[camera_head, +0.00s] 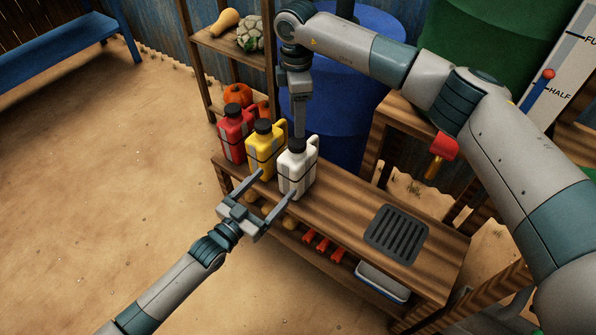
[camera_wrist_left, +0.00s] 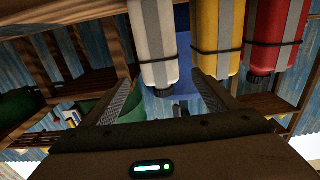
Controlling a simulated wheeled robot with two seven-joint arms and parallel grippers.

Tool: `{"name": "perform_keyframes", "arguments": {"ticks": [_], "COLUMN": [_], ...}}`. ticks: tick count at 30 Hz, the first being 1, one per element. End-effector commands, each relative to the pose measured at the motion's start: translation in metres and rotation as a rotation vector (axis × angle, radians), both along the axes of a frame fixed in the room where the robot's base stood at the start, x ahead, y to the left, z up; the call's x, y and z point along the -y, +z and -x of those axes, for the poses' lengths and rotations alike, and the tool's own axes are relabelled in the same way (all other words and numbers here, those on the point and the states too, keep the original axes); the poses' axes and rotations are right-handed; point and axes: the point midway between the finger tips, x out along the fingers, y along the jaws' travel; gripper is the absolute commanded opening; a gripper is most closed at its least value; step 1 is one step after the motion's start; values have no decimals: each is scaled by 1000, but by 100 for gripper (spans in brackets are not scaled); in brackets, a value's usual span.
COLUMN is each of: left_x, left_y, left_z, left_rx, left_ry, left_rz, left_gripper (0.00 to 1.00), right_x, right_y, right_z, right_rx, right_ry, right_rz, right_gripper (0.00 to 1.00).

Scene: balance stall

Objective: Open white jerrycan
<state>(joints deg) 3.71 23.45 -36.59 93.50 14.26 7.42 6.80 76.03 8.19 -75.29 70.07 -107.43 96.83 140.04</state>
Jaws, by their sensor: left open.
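The white jerrycan (camera_head: 296,172) stands upright on the wooden bench, with its black cap (camera_head: 298,146) on. It also shows upside down in the left wrist view (camera_wrist_left: 154,40). My left gripper (camera_head: 278,183) is open in front of the white and yellow jerrycans, its fingers pointing toward them; nothing is clearly between the fingers. My right gripper (camera_head: 299,125) hangs down from above, its tip close to the white jerrycan's cap. I cannot tell whether it touches the cap or whether its fingers are open or shut.
A yellow jerrycan (camera_head: 262,158) and a red jerrycan (camera_head: 231,143) stand in a row left of the white one. A dark slotted grate (camera_head: 396,233) lies on the bench (camera_head: 345,212) to the right. A blue barrel (camera_head: 335,150) stands behind. The bench between can and grate is clear.

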Motion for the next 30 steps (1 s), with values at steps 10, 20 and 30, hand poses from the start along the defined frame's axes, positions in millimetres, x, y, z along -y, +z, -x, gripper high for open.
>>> {"name": "perform_keyframes", "arguments": {"ticks": [10,20,30], "left_x": [35,63,73], "left_y": [1,0,0], "left_z": [-48,-87,-100], "left_rx": [1,0,-1], "left_ry": [-1,-1,0], "left_rz": [1,1,1], "left_gripper": [80,80,80], "right_x": [0,0,0], "right_y": [0,0,0], "right_z": [0,0,0], "right_rx": [0,0,0], "right_ry": [0,0,0], "right_rz": [0,0,0], "right_gripper": [54,54,54]}}
